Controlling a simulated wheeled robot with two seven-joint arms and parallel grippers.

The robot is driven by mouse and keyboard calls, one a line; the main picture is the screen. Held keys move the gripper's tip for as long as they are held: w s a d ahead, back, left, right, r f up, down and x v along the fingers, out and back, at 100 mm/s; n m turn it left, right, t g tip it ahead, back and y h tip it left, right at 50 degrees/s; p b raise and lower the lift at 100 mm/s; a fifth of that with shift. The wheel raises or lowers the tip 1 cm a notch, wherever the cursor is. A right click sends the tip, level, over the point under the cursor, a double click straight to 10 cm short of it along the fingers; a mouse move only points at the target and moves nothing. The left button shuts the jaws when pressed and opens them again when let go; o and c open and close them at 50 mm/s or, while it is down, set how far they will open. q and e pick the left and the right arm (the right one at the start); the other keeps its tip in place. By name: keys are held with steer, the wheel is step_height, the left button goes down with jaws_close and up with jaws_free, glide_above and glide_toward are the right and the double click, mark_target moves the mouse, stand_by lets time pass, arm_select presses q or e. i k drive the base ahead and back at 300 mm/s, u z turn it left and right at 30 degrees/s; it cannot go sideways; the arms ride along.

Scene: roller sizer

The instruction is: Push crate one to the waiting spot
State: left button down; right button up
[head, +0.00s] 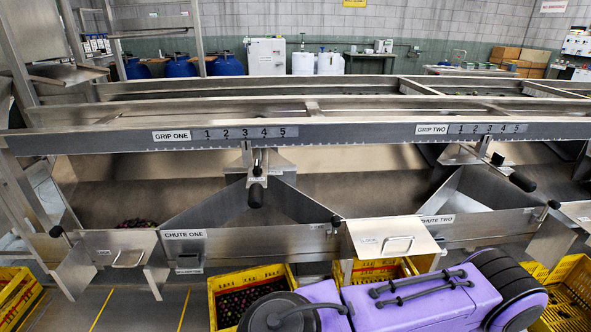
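A yellow crate (245,277) stands on the floor below the chute labelled CHUTE ONE (185,235). It holds many small dark round fruits (240,300). No label on this crate is readable, so I cannot confirm that it is crate one. Its front right part is hidden. No marked waiting spot can be identified for certain; two yellow lines (102,309) run across the floor to the left of the crate. Neither of my grippers is in view.
Another yellow crate (18,295) stands at the far left, others under the covered chute (375,270) and at the right (570,295). The steel sizer (340,132) spans the view. Floor between the left crate and the fruit-filled crate looks clear.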

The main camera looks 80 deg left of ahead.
mark_target(227, 312)
steer(key=i, duration=1.1)
steer(key=u, duration=3.05)
